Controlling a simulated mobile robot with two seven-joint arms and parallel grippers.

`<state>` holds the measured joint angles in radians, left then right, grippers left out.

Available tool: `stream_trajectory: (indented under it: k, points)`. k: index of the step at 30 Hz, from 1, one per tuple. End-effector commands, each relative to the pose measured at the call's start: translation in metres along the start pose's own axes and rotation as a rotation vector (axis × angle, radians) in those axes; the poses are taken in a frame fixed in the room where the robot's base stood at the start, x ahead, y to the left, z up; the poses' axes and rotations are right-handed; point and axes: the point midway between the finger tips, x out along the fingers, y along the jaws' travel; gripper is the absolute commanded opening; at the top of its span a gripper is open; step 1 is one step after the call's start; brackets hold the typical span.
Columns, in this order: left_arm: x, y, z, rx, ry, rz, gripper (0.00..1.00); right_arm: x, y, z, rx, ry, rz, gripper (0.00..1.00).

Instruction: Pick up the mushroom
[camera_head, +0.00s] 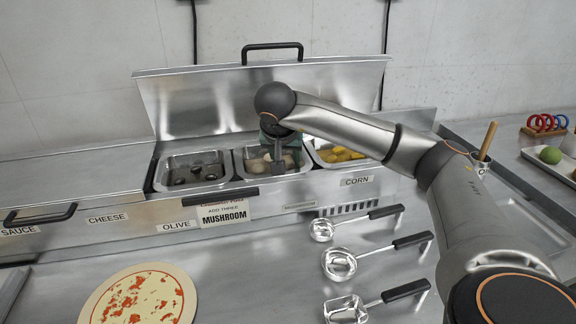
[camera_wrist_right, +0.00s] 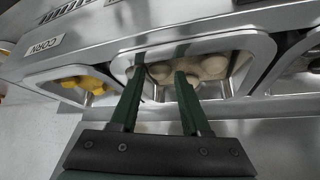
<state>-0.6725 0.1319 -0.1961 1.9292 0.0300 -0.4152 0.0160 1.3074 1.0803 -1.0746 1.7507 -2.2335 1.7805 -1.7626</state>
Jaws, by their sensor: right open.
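Several pale mushrooms (camera_wrist_right: 212,66) lie in the middle metal bin, seen in the right wrist view; in the head view the mushrooms (camera_head: 290,160) are partly hidden by my gripper. My right gripper (camera_head: 276,160) reaches down into the mushroom bin from above. In the right wrist view its two dark green fingers (camera_wrist_right: 160,88) are apart, with the tips over the mushrooms and nothing clearly held between them. Whether the tips touch a mushroom cannot be told. My left gripper is not in view.
The olive bin (camera_head: 192,172) is left of the mushroom bin and the corn bin (camera_head: 338,154) right of it. The raised lid (camera_head: 200,100) stands behind. A pizza base (camera_head: 140,296) and several ladles (camera_head: 338,264) lie on the counter in front. A MUSHROOM sign (camera_head: 223,213) hangs on the front.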

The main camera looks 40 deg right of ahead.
Motion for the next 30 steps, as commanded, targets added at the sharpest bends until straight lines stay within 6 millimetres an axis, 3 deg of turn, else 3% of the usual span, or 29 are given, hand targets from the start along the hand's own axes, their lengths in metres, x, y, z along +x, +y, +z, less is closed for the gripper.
stream_trajectory:
  k: [4, 12, 23, 30]
  points:
    - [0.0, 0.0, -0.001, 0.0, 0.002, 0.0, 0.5, 0.018, 0.001, 0.001, 0.0, -0.002, 0.002, 0.47]
    - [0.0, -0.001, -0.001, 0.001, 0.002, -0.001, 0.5, 0.021, 0.0, 0.0, 0.0, 0.0, 0.0, 0.47]
    - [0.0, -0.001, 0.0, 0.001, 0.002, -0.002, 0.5, 0.02, 0.0, 0.0, 0.0, 0.0, 0.0, 0.07]
    - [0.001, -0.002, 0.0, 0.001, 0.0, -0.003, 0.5, 0.02, 0.0, 0.0, 0.001, 0.0, -0.001, 0.06]
